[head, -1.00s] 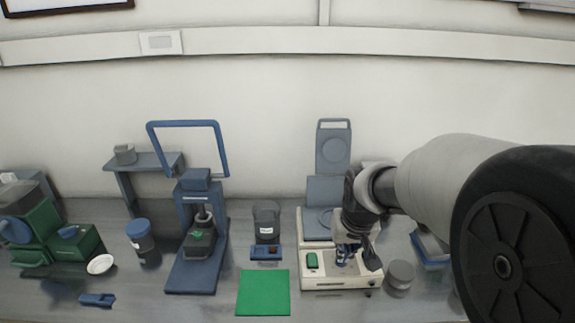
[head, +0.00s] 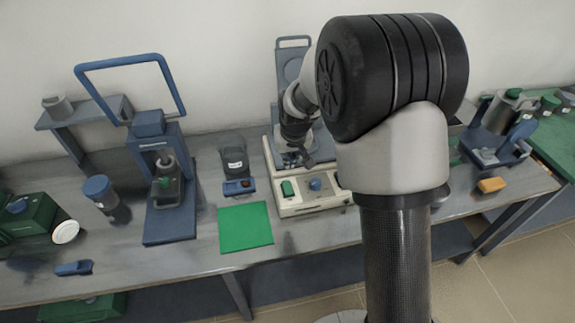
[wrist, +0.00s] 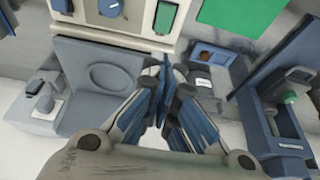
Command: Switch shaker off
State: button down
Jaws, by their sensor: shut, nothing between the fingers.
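The beige device with a grey platform (head: 311,207) stands on the bench; I take it for the shaker. Its front carries a green rocker switch (head: 288,189) and a blue round knob (head: 316,184), both uncovered. In the wrist view, the knob (wrist: 110,7) and green switch (wrist: 164,17) show at the top edge, with the grey platform (wrist: 105,75) below. My gripper (head: 296,158) is shut and empty behind the switch and knob, apart from both. In the wrist view, its fingers (wrist: 168,78) appear over the platform's right edge. The switch's on or off position is not clear.
A blue stand with a tall frame (head: 170,217) is on the left. An orange block (head: 491,185) lies on the right.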

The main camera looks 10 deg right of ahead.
aim_at(286, 183)
jog(key=b+x, duration=0.1)
jog(key=x, duration=0.3)
jog(key=b+x, duration=0.1)
jog(key=x, duration=0.3)
jog(key=b+x, duration=0.1)
jog(key=x, duration=0.3)
jog(key=shift+s+f, duration=0.25)
jog(key=shift+f, duration=0.2)
jog(key=shift+w+f+b, duration=0.2)
jog(key=shift+f+b, duration=0.3)
jog(key=shift+f, duration=0.05)
jog(key=shift+r, duration=0.1)
jog(key=shift+s, duration=0.1)
